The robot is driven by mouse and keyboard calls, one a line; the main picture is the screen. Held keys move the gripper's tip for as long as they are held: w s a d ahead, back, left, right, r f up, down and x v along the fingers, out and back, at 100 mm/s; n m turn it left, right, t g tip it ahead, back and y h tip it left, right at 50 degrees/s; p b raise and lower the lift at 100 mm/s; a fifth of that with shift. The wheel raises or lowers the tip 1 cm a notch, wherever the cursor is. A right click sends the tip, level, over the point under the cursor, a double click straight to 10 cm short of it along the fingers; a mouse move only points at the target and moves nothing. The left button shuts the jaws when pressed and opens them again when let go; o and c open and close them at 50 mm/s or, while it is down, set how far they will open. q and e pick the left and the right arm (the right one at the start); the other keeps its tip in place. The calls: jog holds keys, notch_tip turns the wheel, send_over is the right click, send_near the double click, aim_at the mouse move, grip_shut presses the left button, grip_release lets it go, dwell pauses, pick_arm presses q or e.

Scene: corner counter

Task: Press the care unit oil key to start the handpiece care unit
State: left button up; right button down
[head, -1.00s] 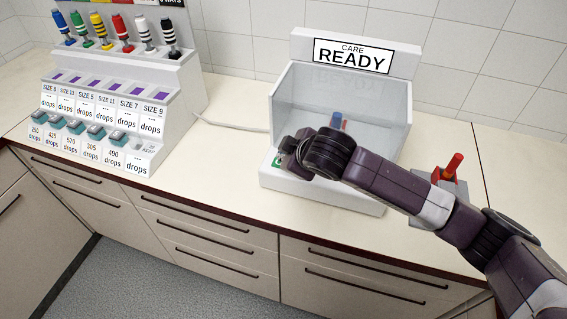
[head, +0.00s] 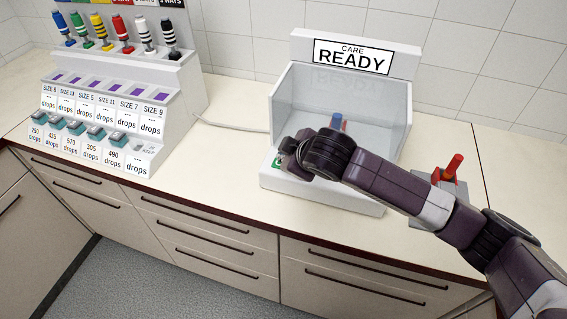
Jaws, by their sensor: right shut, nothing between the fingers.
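The handpiece care unit (head: 399,153) is a white box with a clear-walled chamber. Its sign (head: 352,58) reads "CARE READY". A small green key (head: 277,163) shows in part at the left of the unit's front ledge. My right gripper (head: 287,156) is at that ledge, right beside the green key in the picture. It is shut and empty. My wrist hides the fingertips and most of the ledge, so I cannot tell whether they touch the key. My left gripper is not in view.
A white dispenser rack (head: 150,90) with coloured handpieces, drops labels and teal keys stands at the left. A grey base with a red lever (head: 453,166) stands right of the unit, behind my right arm.

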jog(key=shift+f, duration=0.15)
jog(key=shift+f, duration=0.25)
jog(key=shift+f, duration=0.5)
dwell(0.6)
dwell(0.3)
jog(key=shift+r+p, duration=0.9)
jog(key=shift+p, duration=0.35)
notch_tip(320, 180, up, 5)
jog(key=p, duration=0.5)
jog(key=shift+p, duration=0.3)
